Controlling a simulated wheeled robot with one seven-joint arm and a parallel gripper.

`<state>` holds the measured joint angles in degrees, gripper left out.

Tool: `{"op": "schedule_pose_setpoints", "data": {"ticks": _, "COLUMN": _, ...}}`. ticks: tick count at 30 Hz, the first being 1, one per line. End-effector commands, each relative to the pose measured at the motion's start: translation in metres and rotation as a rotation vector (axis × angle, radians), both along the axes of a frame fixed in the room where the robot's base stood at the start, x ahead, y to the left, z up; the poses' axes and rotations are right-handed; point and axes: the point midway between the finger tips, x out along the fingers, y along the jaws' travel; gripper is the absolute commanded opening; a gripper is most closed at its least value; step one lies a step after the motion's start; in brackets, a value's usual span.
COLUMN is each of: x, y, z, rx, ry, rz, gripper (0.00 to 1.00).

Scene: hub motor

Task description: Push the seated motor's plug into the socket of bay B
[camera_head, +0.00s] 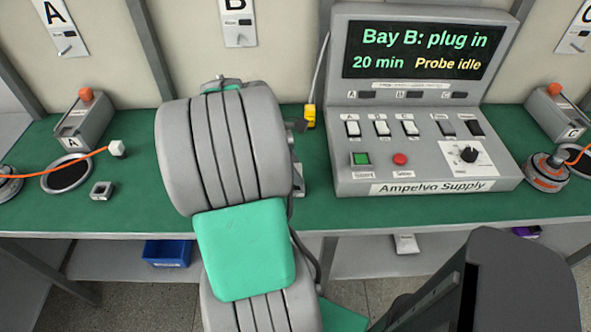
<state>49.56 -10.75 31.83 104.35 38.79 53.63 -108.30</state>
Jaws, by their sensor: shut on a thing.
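The bay B sign (238,20) hangs on the back wall at the upper middle. My large grey and green arm covers the bench below it. Bay B's motor, plug and socket cannot be made out behind the arm. Only a small dark piece and a grey edge show at the arm's right side, and I cannot tell what they belong to. My gripper and whatever it holds are hidden by the arm. The supply console (425,110) stands right of the arm, and its screen (418,50) reads "Bay B: plug in", "20 min" and "Probe idle".
On the green bench (130,215), bay A at left has a socket box (83,122), a black round pad (68,175), a white plug (117,148) on an orange cable and a small grey block (102,190). A yellow probe (310,116) hangs beside the console. Bay C's motor (547,172) is right.

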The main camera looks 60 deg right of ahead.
Motion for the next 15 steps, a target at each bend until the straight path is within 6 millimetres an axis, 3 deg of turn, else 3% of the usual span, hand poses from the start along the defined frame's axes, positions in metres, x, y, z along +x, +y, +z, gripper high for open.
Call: {"op": "schedule_pose_setpoints", "data": {"ticks": 15, "x": 0.0, "y": 0.0, "z": -0.012, "rx": 0.0, "ry": 0.0, "rz": 0.0, "gripper": 0.0}}
